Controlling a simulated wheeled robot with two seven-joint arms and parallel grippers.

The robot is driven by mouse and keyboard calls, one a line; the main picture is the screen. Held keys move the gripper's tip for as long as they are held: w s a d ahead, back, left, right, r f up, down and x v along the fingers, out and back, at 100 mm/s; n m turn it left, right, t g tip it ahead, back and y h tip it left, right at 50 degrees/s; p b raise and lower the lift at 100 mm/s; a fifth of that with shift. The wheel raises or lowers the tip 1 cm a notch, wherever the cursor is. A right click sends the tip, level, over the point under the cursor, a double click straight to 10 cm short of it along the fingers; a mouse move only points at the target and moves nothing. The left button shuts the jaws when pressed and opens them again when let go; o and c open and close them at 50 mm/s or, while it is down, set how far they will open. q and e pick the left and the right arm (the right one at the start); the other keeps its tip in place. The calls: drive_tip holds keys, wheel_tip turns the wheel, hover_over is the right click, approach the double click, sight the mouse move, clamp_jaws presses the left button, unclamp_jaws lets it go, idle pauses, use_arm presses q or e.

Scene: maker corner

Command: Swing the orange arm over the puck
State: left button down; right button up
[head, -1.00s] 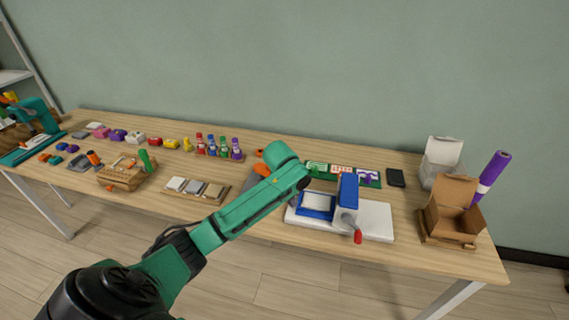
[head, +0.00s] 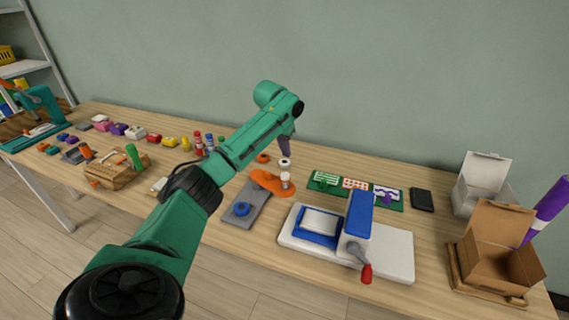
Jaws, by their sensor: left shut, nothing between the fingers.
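The orange arm (head: 268,182) lies at the far end of a grey base plate (head: 259,203) on the table. A small white upright peg (head: 285,180) stands at its right end. The blue puck (head: 241,209) sits on the near part of the plate, apart from the orange arm and not under it. My left gripper (head: 285,153) points down above and just beyond the peg end of the orange arm. It is shut and empty, and I cannot tell its exact height. My right gripper is not in view.
A white board with a blue press (head: 358,215) and red-tipped crank stands right of the plate. Green cards (head: 326,181) lie behind it. An open cardboard box (head: 497,258) is at far right. Bottles and small blocks stand to the left, partly behind my left arm.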

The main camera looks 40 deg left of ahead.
sight(271, 180)
use_arm(q)
drive_tip(key=x, duration=0.9)
drive_tip(key=shift+w, duration=0.1)
drive_tip(key=shift+p, duration=0.35)
drive_tip(key=shift+s+p, duration=0.3)
drive_tip(key=shift+s, duration=0.1)
drive_tip(key=s, duration=0.1)
drive_tip(key=s+p, duration=0.1)
drive_tip(key=s, duration=0.1)
drive_tip(key=shift+s+d+p, duration=0.1)
drive_tip(key=shift+d+p, duration=0.2)
drive_tip(key=shift+f, duration=0.1)
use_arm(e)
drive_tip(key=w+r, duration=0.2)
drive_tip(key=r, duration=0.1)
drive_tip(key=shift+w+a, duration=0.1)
use_arm(q)
drive_tip(key=shift+s+d+m+p, duration=0.2)
drive_tip(key=shift+m+p, duration=0.1)
drive_tip(key=shift+p, duration=0.2)
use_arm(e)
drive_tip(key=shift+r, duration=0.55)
